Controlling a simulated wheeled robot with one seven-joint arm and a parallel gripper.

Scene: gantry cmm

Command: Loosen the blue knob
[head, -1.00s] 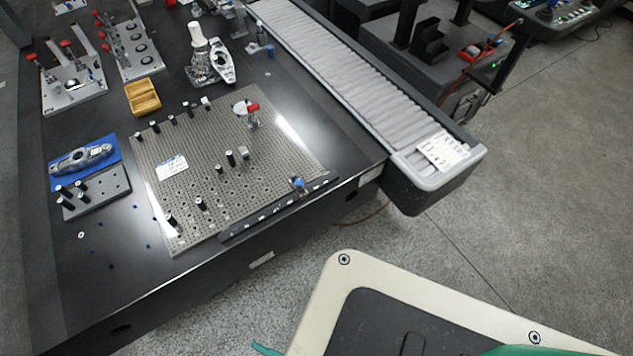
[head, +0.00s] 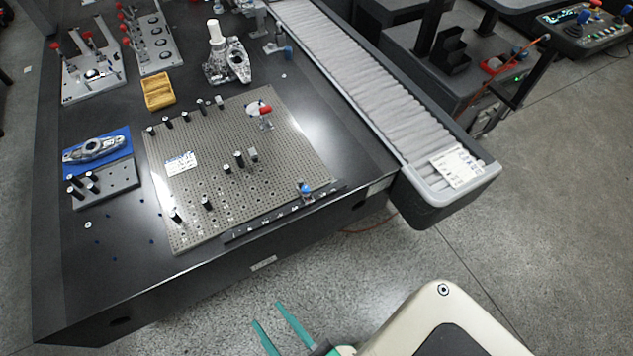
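The blue knob (head: 305,188) is a small round blue cap at the front right corner of the perforated fixture plate (head: 215,215), close to the dark strip along the plate's front edge. My gripper (head: 279,313) shows at the bottom of the head view as two teal fingers with a clear gap between them. It is open and empty, over the floor in front of the table. It is well apart from the knob.
The black table (head: 110,270) carries black pins, a red-tipped clamp (head: 264,113), a yellow tray (head: 158,92) and a metal part on a blue pad (head: 98,148). A grey bellows cover (head: 360,85) runs along its right side. Floor in front is clear.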

